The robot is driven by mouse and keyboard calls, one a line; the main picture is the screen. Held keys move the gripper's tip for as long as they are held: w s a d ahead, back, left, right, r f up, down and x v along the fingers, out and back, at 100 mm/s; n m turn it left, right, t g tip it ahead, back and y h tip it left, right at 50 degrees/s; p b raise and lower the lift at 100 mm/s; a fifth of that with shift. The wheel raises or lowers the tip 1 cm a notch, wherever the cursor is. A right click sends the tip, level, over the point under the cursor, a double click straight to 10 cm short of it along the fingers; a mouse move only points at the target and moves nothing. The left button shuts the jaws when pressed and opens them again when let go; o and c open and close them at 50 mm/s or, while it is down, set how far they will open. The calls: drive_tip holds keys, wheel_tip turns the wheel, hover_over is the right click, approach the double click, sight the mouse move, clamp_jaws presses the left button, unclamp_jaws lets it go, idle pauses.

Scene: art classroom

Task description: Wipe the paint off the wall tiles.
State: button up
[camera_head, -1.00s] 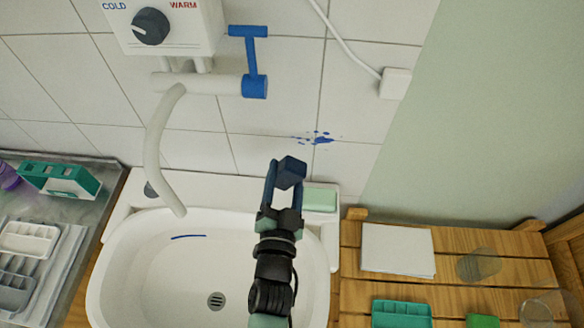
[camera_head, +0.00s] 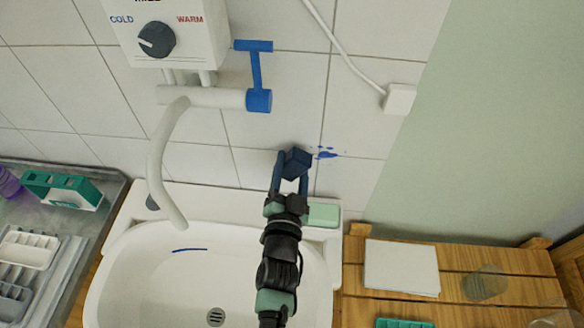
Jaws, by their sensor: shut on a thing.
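Blue paint (camera_head: 327,154) marks the white wall tiles (camera_head: 288,127) above the right rear corner of the sink, around a tile joint. My gripper (camera_head: 291,170) is shut on a dark blue block-like wiper (camera_head: 297,162), probably a sponge or cloth. The wiper is at the left edge of the paint and covers part of where the splatter was. I cannot tell whether it touches the tiles. A short blue streak (camera_head: 190,250) also lies inside the sink basin.
The white sink (camera_head: 110,285) lies below, with a pale green soap block (camera_head: 323,215) on its rear ledge. A hose, a blue lever tap (camera_head: 257,75) and a cable switch (camera_head: 399,98) sit on the wall. A wooden table (camera_head: 505,262) with paper (camera_head: 401,267) stands right.

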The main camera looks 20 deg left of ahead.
sight(344, 156)
drive_tip(key=shift+x, duration=0.9)
idle(0.3)
drive_tip(key=shift+w+d+f+b, duration=0.1)
drive_tip(key=shift+d+f+b, duration=0.2)
drive_tip(key=shift+b, duration=0.6)
drive_tip(key=d+b, duration=0.1)
drive_tip(key=b, duration=0.1)
drive_tip(key=d+b, duration=0.1)
drive_tip(key=b, duration=0.2)
drive_tip(key=shift+w+d+r, duration=0.1)
drive_tip(key=shift+w+d, duration=0.1)
drive_tip(key=shift+w, duration=0.05)
drive_tip(key=shift+d+r+b, duration=0.15)
drive_tip(key=shift+d+b, duration=0.1)
drive_tip(key=shift+b, duration=0.25)
drive_tip(key=b, duration=0.1)
drive_tip(key=d+b, duration=0.1)
drive_tip(key=b, duration=0.1)
drive_tip(key=shift+w+d, duration=0.35)
drive_tip(key=shift+w+d+b, duration=0.15)
drive_tip(key=shift+d+b, duration=0.3)
drive_tip(key=shift+b, duration=0.2)
drive_tip(key=shift+w+d+b, duration=0.15)
drive_tip(key=shift+d+b, duration=0.35)
drive_tip(key=shift+b, duration=0.1)
